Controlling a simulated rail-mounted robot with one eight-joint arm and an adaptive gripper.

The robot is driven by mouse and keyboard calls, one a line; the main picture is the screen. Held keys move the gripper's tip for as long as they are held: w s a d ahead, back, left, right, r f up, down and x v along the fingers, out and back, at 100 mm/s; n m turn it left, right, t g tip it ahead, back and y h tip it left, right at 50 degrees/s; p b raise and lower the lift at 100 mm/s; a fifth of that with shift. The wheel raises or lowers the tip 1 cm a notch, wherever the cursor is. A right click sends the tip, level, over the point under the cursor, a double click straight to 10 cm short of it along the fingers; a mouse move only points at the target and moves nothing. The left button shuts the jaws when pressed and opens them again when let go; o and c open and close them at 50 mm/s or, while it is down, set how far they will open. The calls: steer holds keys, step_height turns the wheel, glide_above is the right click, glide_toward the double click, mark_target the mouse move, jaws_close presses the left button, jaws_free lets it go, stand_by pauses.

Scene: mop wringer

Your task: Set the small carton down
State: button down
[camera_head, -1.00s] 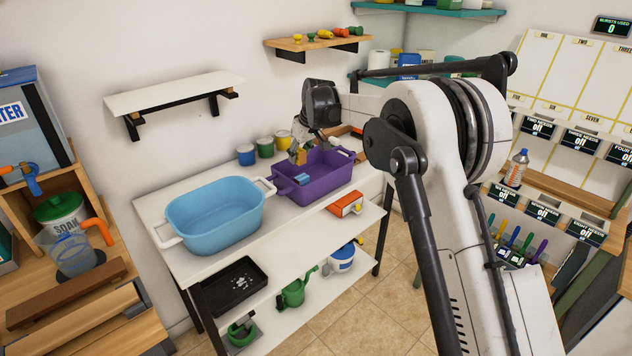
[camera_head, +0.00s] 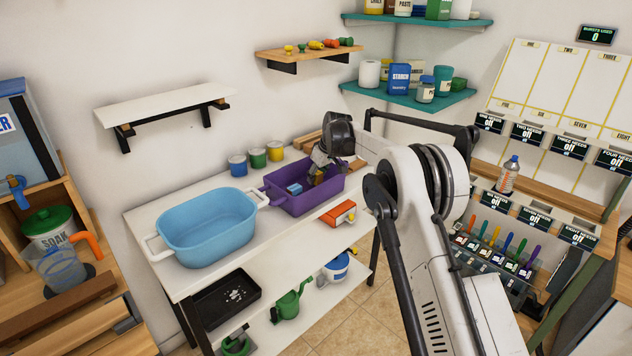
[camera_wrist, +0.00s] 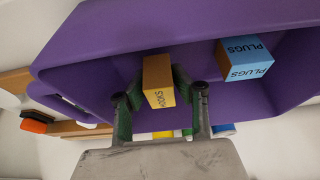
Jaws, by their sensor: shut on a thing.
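My gripper (camera_wrist: 160,105) is shut on a small yellow-tan carton marked HOOKS (camera_wrist: 158,80), seen close up in the wrist view. In the head view my gripper (camera_head: 318,172) is over the right part of the purple tub (camera_head: 302,203), fingers pointing down. The held carton is small and mostly hidden there. A blue carton marked PLUGS (camera_wrist: 244,60) lies inside the tub, to the right of the held carton in the wrist view; it also shows in the head view (camera_head: 294,188). I cannot tell whether the held carton touches the tub floor.
A light blue basin (camera_head: 207,235) stands left of the tub on the white table (camera_head: 165,215). An orange-red box (camera_head: 338,213) lies at the table's front edge. Several small cans (camera_head: 257,158) stand behind the tub. A white wall shelf (camera_head: 165,105) is empty.

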steer(key=shift+f, duration=0.8)
steer(key=shift+f, duration=0.2)
steer(key=c, duration=1.4)
jaws_free()
steer(key=shift+c, duration=0.2)
steer(key=shift+r, duration=0.1)
